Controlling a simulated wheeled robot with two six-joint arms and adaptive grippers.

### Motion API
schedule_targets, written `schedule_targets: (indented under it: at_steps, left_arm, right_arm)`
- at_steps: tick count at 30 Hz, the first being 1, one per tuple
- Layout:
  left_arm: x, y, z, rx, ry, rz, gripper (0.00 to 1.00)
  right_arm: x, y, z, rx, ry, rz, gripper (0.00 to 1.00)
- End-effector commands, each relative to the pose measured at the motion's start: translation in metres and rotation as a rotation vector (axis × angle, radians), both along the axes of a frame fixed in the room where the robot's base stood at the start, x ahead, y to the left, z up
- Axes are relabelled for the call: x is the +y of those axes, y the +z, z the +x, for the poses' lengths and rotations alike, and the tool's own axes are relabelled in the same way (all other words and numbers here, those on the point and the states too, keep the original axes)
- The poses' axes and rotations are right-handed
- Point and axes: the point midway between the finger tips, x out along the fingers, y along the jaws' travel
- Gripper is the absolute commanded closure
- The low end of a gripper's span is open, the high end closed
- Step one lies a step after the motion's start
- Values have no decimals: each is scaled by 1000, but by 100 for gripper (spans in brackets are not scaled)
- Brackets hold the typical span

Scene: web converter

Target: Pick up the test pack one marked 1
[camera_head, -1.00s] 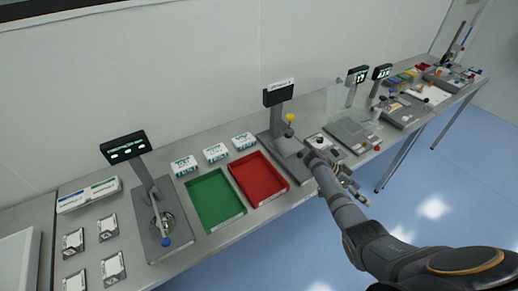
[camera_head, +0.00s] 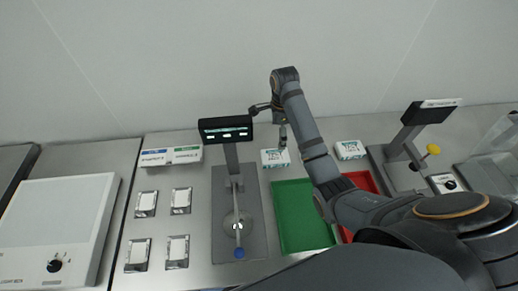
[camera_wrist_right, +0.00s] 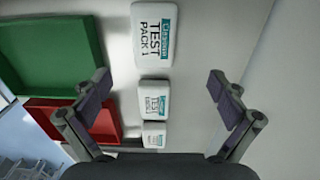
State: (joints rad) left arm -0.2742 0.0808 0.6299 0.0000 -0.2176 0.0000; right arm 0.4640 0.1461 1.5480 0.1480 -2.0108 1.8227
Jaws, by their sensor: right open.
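Test pack 1 is a white and teal box; in the right wrist view (camera_wrist_right: 155,35) its label "TEST PACK 1" reads clearly near the top edge. In the head view, a white pack (camera_head: 275,157) lies behind the green tray, at the place that matches it. My right gripper (camera_head: 268,125) is above and just behind that pack. In the right wrist view its fingers (camera_wrist_right: 158,88) are spread wide with nothing held between them. My left gripper is out of view.
Two more white packs (camera_wrist_right: 153,98) (camera_wrist_right: 154,134) lie in line with pack 1. A green tray (camera_head: 303,240) and a red tray (camera_head: 360,180) lie in front. A stand with a black display (camera_head: 225,130) rises left of pack 1. The wall is close behind.

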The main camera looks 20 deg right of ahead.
Motion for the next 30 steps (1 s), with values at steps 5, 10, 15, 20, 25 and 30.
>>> schedule_targets:
  at_steps: [5, 10, 15, 20, 25, 30]
  left_arm:
    - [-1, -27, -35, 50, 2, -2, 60]
    - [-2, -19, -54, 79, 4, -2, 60]
    - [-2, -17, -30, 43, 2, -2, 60]
    - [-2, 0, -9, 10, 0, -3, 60]
    - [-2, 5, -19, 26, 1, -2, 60]
    - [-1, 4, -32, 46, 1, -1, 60]
  right_arm:
    - [0, -29, -1, 2, 0, 0, 3]
    - [0, -46, -1, 3, 1, -1, 3]
    - [-1, -53, -1, 1, 1, -3, 3]
    - [1, -69, -4, 7, 0, -2, 3]
    - [2, -98, -4, 5, 0, -2, 3]
    - [1, -105, -4, 2, 0, -3, 3]
